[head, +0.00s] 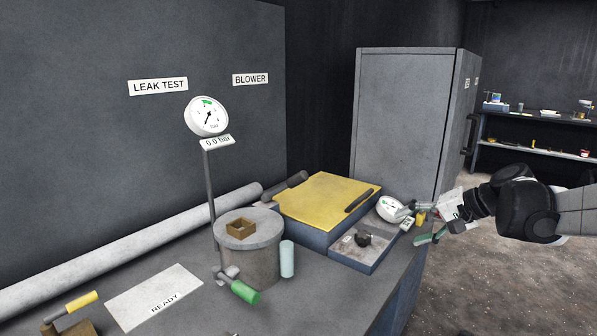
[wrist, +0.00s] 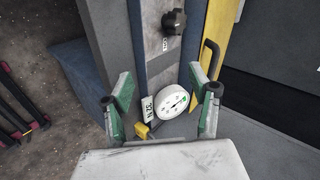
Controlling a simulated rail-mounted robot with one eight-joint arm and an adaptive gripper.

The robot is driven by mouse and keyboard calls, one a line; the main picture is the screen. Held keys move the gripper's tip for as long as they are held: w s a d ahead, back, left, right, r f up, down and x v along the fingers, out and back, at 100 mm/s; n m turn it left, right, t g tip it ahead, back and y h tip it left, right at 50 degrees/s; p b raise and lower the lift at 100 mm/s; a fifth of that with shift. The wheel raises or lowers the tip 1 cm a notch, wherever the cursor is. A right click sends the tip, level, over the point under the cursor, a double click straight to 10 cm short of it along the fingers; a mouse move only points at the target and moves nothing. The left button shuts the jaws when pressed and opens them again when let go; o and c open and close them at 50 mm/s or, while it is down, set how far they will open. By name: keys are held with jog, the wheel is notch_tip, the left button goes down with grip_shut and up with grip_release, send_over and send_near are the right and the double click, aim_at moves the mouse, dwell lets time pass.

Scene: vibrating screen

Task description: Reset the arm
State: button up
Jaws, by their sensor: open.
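My gripper (head: 420,225) is at the right of the head view, at the bench's right end, with my arm reaching in from the right edge. In the wrist view my gripper (wrist: 160,105) shows two green-padded fingers spread wide apart. A round white gauge (wrist: 172,102) with a small display tag and a yellow part (wrist: 143,130) shows between and beyond the fingers. I see nothing held; whether a finger touches the gauge is unclear.
A grey tray (head: 347,256) with a black knob (head: 363,238) lies left of my gripper. A yellow-topped blue box (head: 322,199), a grey drum (head: 262,262) and a gauge on a post (head: 207,116) stand further left. A tall grey cabinet (head: 404,120) stands behind. Open floor lies right.

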jog(key=s+a+n+h+p, duration=0.3)
jog(key=s, duration=1.1)
jog(key=s+a+n+h+p, duration=0.2)
jog(key=s+a+n+h, duration=0.1)
jog(key=s, duration=1.1)
jog(key=shift+a+r+t+h+p, duration=0.3)
jog(key=shift+a+h+p, duration=0.1)
jog(key=shift+a+h, duration=0.4)
jog(key=shift+c, duration=0.5)
